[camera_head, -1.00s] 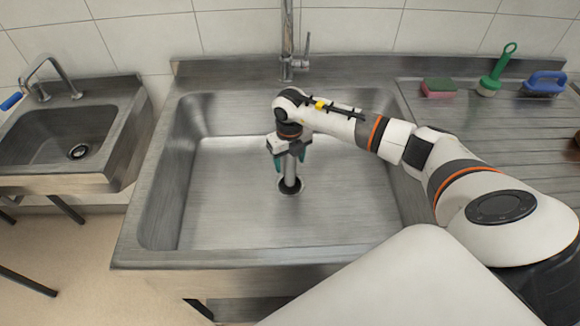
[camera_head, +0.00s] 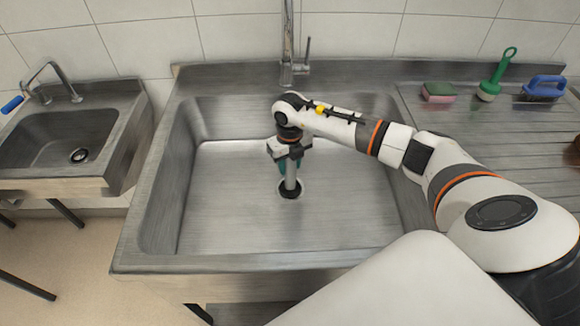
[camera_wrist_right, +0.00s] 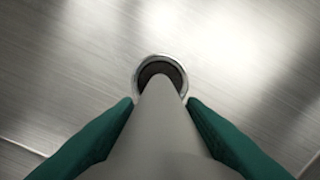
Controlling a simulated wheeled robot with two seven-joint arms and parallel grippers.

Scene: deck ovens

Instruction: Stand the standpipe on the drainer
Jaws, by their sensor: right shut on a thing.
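The standpipe (camera_head: 291,176) is a pale grey upright tube with a black foot, over the drain (camera_head: 302,184) in the large sink (camera_head: 240,215). My right gripper (camera_head: 289,165) is shut on its upper part, with green fingers on both sides. In the right wrist view the tube (camera_wrist_right: 160,135) runs between the fingers toward the round drain ring (camera_wrist_right: 139,70). I cannot tell whether the foot is clear of the drain. The tube's top is hidden by the gripper. The drainer (camera_head: 465,125) is the grooved steel board right of the sink. My left gripper is not in view.
A tap (camera_head: 288,45) rises behind the sink. The sink's right wall lies between standpipe and drainer. A smaller sink (camera_head: 60,140) is at left.

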